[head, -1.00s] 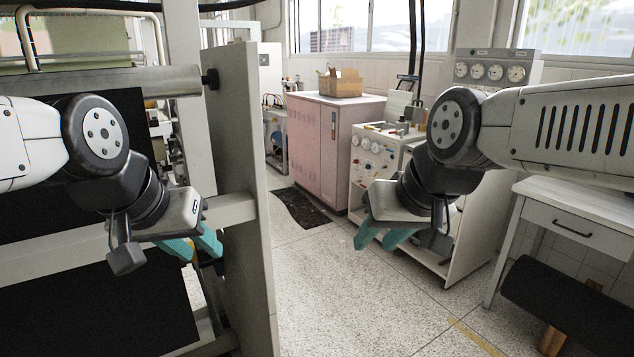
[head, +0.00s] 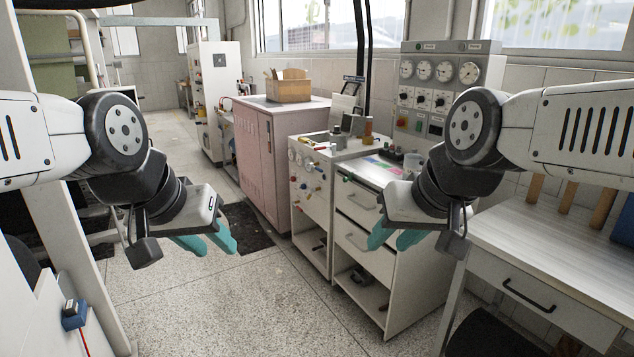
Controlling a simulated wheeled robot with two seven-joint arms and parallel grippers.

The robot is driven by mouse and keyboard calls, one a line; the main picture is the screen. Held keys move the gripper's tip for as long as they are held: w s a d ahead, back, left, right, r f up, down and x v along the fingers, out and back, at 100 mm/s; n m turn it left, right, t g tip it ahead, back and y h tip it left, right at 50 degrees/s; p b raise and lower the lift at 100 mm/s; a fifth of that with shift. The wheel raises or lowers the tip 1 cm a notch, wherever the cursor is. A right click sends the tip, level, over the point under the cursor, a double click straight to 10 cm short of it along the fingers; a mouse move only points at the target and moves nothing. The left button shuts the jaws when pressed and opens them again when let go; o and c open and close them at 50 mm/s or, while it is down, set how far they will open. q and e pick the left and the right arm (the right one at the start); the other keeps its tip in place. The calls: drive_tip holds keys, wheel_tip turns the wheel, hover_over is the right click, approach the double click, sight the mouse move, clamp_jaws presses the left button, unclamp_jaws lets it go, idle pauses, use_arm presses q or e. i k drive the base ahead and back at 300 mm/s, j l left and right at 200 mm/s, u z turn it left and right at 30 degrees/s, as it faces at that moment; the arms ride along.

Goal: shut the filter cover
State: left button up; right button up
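I cannot make out a filter cover in the head view. My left gripper (head: 208,243) hangs over open floor at left centre, with its teal fingertips close together and nothing seen between them. My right gripper (head: 393,238) hangs in front of the white drawer cabinet, also with teal fingers and nothing seen between them. Both grippers are seen from the side, so their opening is hard to judge. Neither is seen touching anything.
A pink cabinet (head: 262,160) carries a cardboard box (head: 287,88). Beside it stand a white knob panel unit (head: 311,200), a drawer cabinet (head: 357,240) and a gauge panel (head: 446,72). A white desk (head: 560,245) is at right. Speckled floor (head: 240,310) is clear at centre.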

sight(354, 120)
drive_tip(key=i+l, duration=1.3)
drive_tip(key=i+j+z, duration=0.25)
drive_tip(key=i+j, duration=0.3)
drive_tip(key=i, duration=0.15)
drive_tip(key=i+j+z, duration=0.3)
drive_tip(key=i+j, duration=0.4)
